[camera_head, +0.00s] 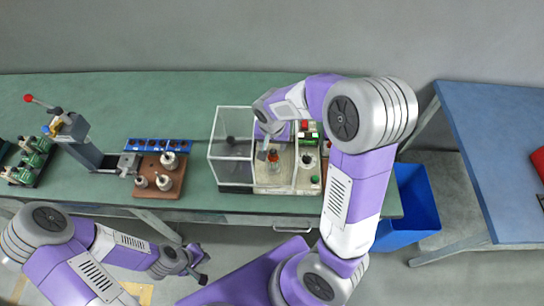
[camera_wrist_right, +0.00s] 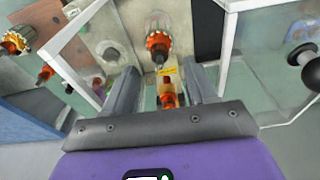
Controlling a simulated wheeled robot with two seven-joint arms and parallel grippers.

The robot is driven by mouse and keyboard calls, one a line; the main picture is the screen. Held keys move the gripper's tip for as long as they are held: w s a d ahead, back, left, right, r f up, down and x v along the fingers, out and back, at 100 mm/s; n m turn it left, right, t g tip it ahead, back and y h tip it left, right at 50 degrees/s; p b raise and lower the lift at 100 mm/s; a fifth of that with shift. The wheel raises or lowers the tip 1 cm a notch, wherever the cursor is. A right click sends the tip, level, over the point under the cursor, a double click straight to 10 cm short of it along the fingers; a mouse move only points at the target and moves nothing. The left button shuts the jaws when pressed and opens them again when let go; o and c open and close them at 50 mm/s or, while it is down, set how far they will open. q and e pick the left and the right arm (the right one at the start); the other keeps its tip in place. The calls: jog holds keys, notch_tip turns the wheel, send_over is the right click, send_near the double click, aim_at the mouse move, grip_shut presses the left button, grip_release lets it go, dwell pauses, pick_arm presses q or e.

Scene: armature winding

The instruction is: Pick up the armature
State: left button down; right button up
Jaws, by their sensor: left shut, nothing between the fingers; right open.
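An armature (camera_head: 274,160) with an orange-red part stands in the machine beside the clear-walled box. In the right wrist view an armature with an orange end and a metal shaft (camera_wrist_right: 158,44) lies just beyond my fingertips. Another orange part (camera_wrist_right: 168,99) shows between the fingers, near a yellow label. My right gripper (camera_head: 267,143) is over the machine; in the wrist view its two fingers (camera_wrist_right: 158,88) are spread, with nothing clearly gripped. Contact with the armature cannot be told. My left gripper (camera_head: 201,276) is shut and empty, low in front of the table.
A clear-walled box (camera_head: 232,182) adjoins the machine, its walls close to my right gripper. A brown block (camera_head: 145,190) holds several metal parts, behind it a blue tray (camera_head: 133,145). A press with a red handle (camera_head: 78,135) stands left. A blue bin (camera_head: 421,200) is right.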

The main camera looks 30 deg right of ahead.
aim_at(273, 148)
jog(key=f, duration=0.3)
jog(key=w+d+f, duration=0.1)
jog(key=f, duration=0.1)
jog(key=shift+r, duration=0.1)
jog(key=shift+w, duration=0.1)
grip_shut()
